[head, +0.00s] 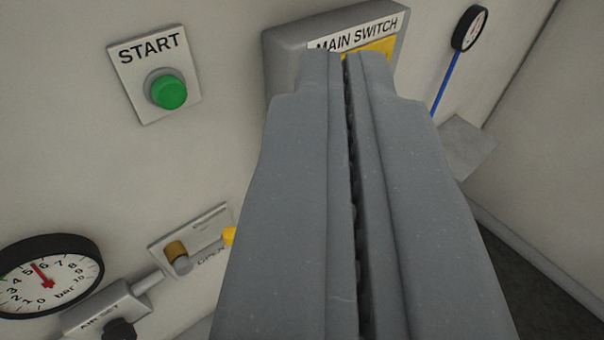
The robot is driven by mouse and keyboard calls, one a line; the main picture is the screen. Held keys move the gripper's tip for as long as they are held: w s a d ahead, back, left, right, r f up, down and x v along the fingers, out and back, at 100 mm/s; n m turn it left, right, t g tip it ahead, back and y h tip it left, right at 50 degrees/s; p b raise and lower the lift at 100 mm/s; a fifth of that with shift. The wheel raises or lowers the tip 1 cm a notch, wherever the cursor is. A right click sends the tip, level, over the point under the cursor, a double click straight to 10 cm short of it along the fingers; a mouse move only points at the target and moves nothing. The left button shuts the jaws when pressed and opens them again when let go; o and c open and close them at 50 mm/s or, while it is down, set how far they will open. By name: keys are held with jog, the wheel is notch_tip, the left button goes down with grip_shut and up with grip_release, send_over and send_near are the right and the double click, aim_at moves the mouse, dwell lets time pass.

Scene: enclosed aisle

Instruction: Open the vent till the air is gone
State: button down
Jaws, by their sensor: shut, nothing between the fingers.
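My gripper (346,58) is shut and empty, and its fingers fill the middle of the view. Its tips overlap the lower part of the main switch box in the picture; I cannot tell if they touch it. At lower left, a small plate (212,226) carries a brass fitting (177,253) and the word OPEN; this may be the vent. A yellow part (229,236) beside it is mostly hidden behind my gripper. A round pressure gauge (70,285) marked bar has its red needle between about 5 and 6.
A green START button (169,91) is at upper left. The grey MAIN SWITCH box (290,48) is at top centre. A block marked AIR SET (103,308) with a black knob (119,330) sits below the gauge. A small dial (469,28) with a blue line is at upper right.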

aim_at(209, 250)
jog(key=w+d+f+n+t+y+b, duration=0.1)
jog(key=w+d+f+y, duration=0.1)
jog(key=w+f, duration=0.45)
jog(key=w+d+f+n+t+y, duration=0.1)
jog(key=w+f, duration=0.2)
jog(key=f, duration=0.6)
jog(key=s+a+f+y, duration=0.1)
jog(key=a+f+y, duration=0.1)
jog(key=f+y, duration=0.2)
jog(key=s+a+f+y+b, duration=0.1)
jog(key=f+y, duration=0.4)
jog(key=f, duration=0.5)
jog(key=shift+s+a+f+g, duration=0.2)
jog(key=shift+s+a+g, duration=0.1)
jog(key=shift+s+a, duration=0.35)
jog(key=shift+w+a, duration=0.1)
jog(key=w+a+f, duration=0.1)
jog(key=w+a, duration=0.5)
jog(key=w, duration=0.1)
jog(key=shift+b, duration=0.3)
